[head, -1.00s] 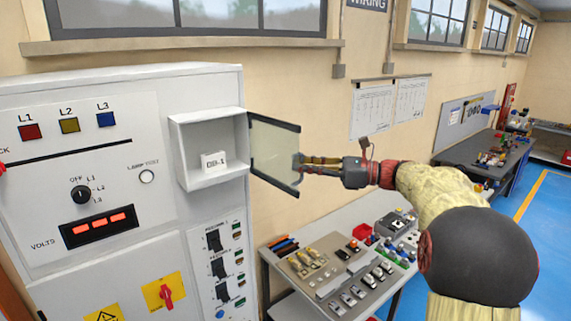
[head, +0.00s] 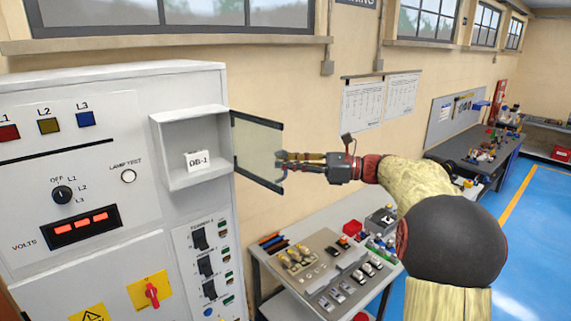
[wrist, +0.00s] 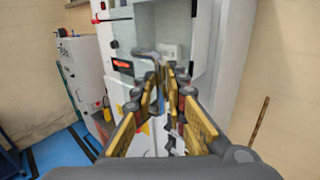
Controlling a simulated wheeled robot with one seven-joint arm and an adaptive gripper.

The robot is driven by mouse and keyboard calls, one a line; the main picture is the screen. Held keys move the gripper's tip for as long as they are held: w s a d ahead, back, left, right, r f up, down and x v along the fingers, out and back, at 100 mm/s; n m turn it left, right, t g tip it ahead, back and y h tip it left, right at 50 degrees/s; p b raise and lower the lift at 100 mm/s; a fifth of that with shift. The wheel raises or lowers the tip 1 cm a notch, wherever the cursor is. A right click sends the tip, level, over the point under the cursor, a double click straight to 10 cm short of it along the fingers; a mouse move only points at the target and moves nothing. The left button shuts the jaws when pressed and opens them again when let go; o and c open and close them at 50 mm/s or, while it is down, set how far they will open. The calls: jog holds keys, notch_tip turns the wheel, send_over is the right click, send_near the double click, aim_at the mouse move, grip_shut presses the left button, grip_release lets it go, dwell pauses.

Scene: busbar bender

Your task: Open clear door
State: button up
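The clear door (head: 257,150) is a see-through pane with a dark frame. It stands swung out from the right side of a small white open-fronted box (head: 160,140) on the cabinet. The box holds a label reading DB-1 (head: 198,160). My gripper (head: 281,161) is at the door's free edge, its fingertips touching or very near it. In the wrist view my gripper (wrist: 168,72) has its fingers close together with a narrow gap at the tips. A grey bar-like piece (wrist: 146,53) shows just beyond them. Whether the fingers clamp the door edge is unclear.
The grey cabinet (head: 80,185) carries lamps, a knob, a voltmeter and switches. A bench (head: 322,283) with tools and parts stands below my arm, along the wall. A second bench (head: 470,148) is farther right. Blue floor (head: 545,240) is clear at the right.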

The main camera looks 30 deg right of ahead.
jog(key=v, duration=1.2)
dwell(0.4)
